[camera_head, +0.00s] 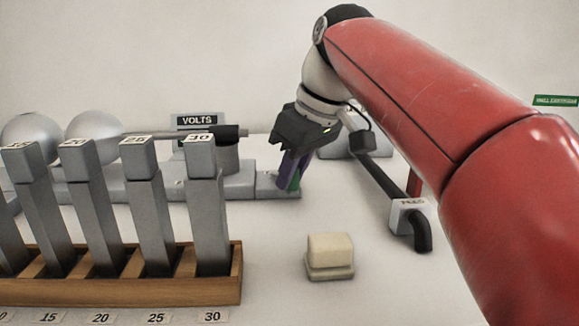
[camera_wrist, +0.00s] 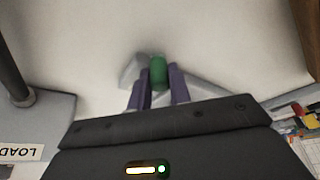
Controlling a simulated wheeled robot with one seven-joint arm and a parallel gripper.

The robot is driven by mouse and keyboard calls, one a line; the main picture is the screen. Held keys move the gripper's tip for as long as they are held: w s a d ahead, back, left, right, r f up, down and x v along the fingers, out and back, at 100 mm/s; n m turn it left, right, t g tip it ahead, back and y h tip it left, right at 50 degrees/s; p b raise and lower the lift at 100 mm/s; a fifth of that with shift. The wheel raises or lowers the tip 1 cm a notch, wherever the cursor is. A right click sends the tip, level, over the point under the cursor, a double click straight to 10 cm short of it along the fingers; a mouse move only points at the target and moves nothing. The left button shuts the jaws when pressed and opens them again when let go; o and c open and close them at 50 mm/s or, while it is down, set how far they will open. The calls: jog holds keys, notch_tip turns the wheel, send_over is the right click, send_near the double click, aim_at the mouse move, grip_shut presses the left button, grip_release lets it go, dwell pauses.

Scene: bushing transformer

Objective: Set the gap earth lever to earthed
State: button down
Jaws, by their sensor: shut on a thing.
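Grey spheres (camera_head: 92,130) and a VOLTS sign (camera_head: 197,121) stand at the back left. A wooden rack (camera_head: 120,288) of numbered grey bars is front left. A cream block (camera_head: 330,255) lies in front. A dark bar with a label (camera_head: 408,216) is right of the gripper.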

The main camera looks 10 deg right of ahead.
jog(key=c, duration=1.3)
grip_release()
jog(key=v, duration=0.7)
jog(key=shift+s+d+r, duration=0.1)
jog(key=shift+d+r, duration=0.05)
jog(key=shift+r, duration=0.2)
jog(key=shift+s, duration=0.15)
